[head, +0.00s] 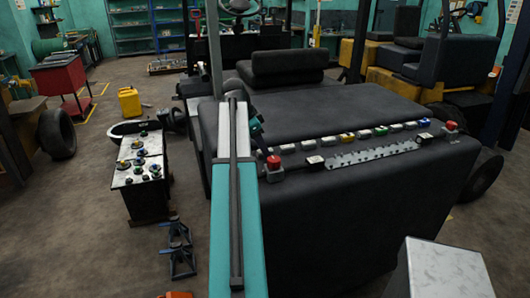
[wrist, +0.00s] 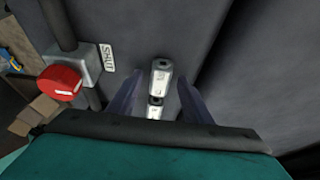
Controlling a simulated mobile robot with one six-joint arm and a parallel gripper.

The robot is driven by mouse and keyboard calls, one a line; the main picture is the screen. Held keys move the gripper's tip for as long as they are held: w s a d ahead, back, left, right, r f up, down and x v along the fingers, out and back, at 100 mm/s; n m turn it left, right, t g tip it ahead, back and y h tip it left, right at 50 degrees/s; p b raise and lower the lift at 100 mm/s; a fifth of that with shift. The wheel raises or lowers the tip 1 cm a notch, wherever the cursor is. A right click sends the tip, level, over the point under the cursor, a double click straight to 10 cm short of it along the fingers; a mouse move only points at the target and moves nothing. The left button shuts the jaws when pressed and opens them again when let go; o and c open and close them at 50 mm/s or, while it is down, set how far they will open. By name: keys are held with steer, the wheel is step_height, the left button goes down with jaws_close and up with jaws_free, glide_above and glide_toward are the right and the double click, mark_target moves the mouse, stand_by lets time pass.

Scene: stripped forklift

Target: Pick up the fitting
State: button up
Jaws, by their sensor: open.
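A small silver-grey fitting (wrist: 160,78) shows in the wrist view against a dark surface. It has a rounded far end, and a second pale piece with a dark opening sits just below it. My gripper (wrist: 159,88) is open. One dark finger stands to the left of the fitting and one to the right, with gaps showing on both sides. The near end of the fitting is partly cut off by my gripper's body. In the head view my arm reaches over the black forklift body, and my fingers cannot be made out clearly.
A red knob (wrist: 61,82) on a grey block, beside a "SHUT" label (wrist: 107,57), stands left of my gripper. In the head view a row of small blocks (head: 347,137) and a perforated strip (head: 372,153) run along the forklift body (head: 350,220). Another red knob (head: 450,125) is at right.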

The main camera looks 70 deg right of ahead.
stand_by(0.5)
jaws_close()
steer(key=shift+r, duration=0.15)
step_height(320, 180, up, 10)
steer(key=b, duration=0.3)
stand_by(0.5)
stand_by(0.5)
